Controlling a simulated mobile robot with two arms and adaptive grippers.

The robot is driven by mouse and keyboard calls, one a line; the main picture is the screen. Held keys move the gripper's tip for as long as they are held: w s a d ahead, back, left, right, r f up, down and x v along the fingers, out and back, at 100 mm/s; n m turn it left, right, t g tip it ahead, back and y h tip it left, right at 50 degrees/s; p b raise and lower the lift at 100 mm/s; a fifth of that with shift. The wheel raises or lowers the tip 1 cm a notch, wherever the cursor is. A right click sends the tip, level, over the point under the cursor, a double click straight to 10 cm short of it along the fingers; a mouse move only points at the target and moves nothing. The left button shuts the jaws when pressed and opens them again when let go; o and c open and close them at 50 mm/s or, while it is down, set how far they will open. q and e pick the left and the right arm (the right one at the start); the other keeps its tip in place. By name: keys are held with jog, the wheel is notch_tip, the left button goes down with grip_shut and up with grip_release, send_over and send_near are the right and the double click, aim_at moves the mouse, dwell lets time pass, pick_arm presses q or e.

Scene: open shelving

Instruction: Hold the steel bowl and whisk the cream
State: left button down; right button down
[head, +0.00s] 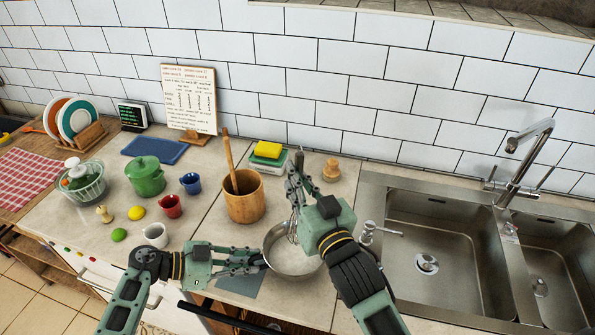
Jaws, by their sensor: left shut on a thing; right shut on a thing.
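The steel bowl (306,272) stands on the counter in the lower middle of the head view, with pale cream (287,260) inside. My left gripper (262,261) comes in from the left and is shut on the bowl's left rim. My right gripper (297,188) is above the bowl and is shut on the whisk (292,231). The whisk points down into the bowl, with its handle mostly hidden by my fingers. Part of the bowl's right side is hidden behind my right arm.
A wooden crock (244,207) with a wooden utensil stands left of my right gripper. A yellow sponge (268,150) and a small wooden item (331,170) are behind. A sink (425,225) lies right. A green pot (145,178), cups and a white jug (156,235) stand left.

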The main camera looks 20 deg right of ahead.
jog(key=shift+f, duration=4.2)
